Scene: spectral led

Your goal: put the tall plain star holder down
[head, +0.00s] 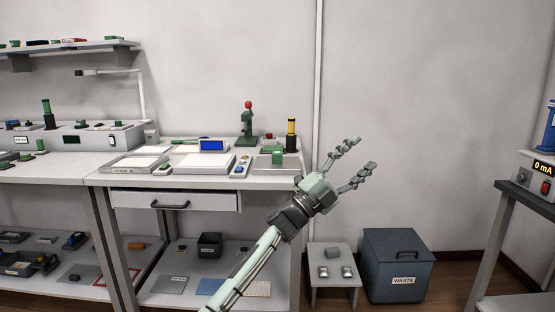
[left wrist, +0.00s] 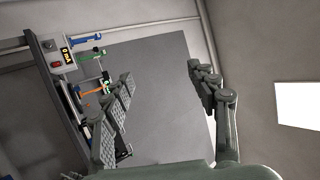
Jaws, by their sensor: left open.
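My left gripper (head: 358,160) is open in the head view, raised in front of the bare wall to the right of the bench. In the left wrist view its fingers (left wrist: 160,75) are spread wide, with nothing held between them. I cannot tell which thing, if any, is the tall plain star holder. Upright things in the head view are a dark post with a green top (head: 48,115) on the left bench and a black-and-yellow cylinder (head: 291,133) on the middle bench. My right gripper is not in view.
A green stand with a red ball (head: 247,125) is on the middle bench (head: 120,179). A low stool (head: 329,262) and waste bin (head: 398,265) stand below. The 0 mA meter (head: 540,183) sits at right; it also shows in the left wrist view (left wrist: 67,55).

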